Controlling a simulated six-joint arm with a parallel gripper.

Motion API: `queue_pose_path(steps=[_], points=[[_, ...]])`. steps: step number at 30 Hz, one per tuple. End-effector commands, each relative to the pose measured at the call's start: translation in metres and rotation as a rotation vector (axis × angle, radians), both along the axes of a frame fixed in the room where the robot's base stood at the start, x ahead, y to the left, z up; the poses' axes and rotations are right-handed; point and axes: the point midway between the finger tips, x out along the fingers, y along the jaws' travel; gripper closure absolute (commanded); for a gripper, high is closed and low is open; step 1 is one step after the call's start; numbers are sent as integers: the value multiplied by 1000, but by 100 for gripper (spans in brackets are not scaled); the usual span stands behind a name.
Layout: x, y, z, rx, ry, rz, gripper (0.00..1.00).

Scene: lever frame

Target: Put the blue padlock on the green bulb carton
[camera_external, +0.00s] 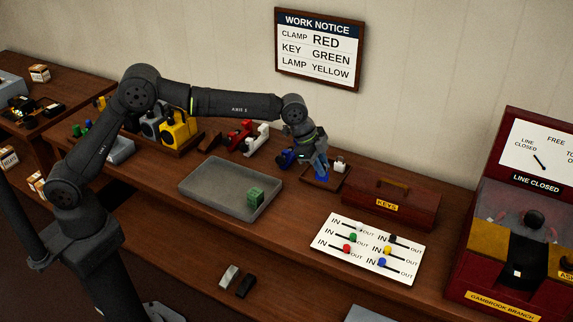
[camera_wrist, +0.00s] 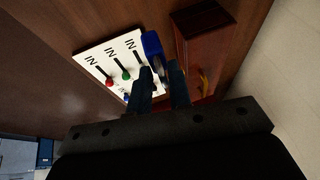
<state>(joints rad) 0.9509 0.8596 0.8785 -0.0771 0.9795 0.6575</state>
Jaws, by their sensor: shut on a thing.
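The blue padlock (camera_external: 321,172) is at the tips of my gripper (camera_external: 318,166), low over a small dark tray right of the back middle of the bench. In the wrist view the padlock (camera_wrist: 152,44) shows as a blue block at the fingertips of my gripper (camera_wrist: 162,72), which is shut on it. Part of it is hidden by the fingers. I cannot tell whether it touches the tray. The green bulb carton (camera_external: 255,198) stands in the right part of a grey tray (camera_external: 205,177), to the front left of my gripper.
A small white item (camera_external: 339,163) sits beside my gripper at the small tray. Red, white and blue clamps (camera_external: 286,158) stand to the left. A red-brown KEYS box (camera_external: 390,208) is close on the right. A white slider panel (camera_external: 367,250) lies in front. The grey tray's left part is empty.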

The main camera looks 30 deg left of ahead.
Motion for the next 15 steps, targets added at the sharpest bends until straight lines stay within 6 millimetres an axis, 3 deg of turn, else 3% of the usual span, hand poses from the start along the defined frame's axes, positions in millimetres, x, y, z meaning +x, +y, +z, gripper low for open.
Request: queue_pose_path(steps=[8, 15], points=[[-66, 37, 30, 8, 12, 114, 100], [-124, 84, 46, 8, 17, 220, 100]])
